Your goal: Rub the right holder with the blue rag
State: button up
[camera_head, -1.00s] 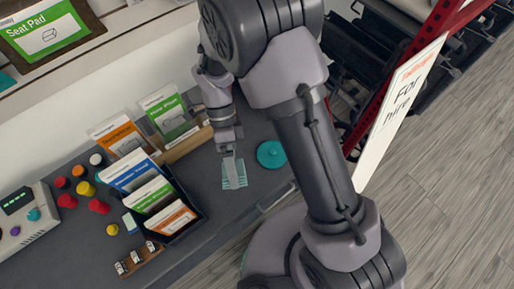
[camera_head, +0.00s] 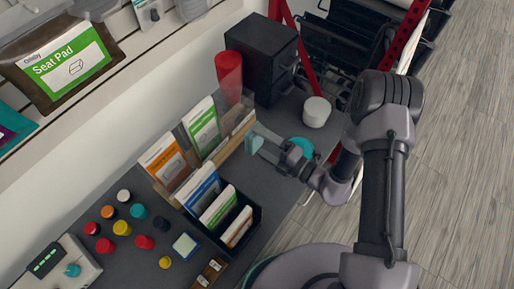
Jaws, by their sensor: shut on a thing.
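My gripper (camera_head: 262,146) reaches in from the right and is shut on the blue rag (camera_head: 254,143), a small light teal-blue piece. The rag is at the right end of the right holder's wooden base (camera_head: 236,137). I cannot tell whether it touches the base. The right holder has a clear panel and a green-and-white card (camera_head: 202,126) standing in it. Left of it is another holder with an orange-and-white card (camera_head: 166,161). The lower part of the left holder is partly hidden by a dark box of cards.
The dark box (camera_head: 254,222) with several cards stands in front of the holders. A red cylinder (camera_head: 229,72), black drawer unit (camera_head: 262,62) and white pot (camera_head: 316,112) stand behind. Several colored knobs lie left.

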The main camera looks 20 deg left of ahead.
aim_at(233, 123)
jog(key=shift+w+f+t, duration=0.1)
jog(key=shift+w+t, duration=0.1)
jog(key=shift+t, duration=0.1)
jog(key=shift+x, duration=2.9)
jog(key=shift+x, duration=0.9)
jog(key=shift+d, duration=0.1)
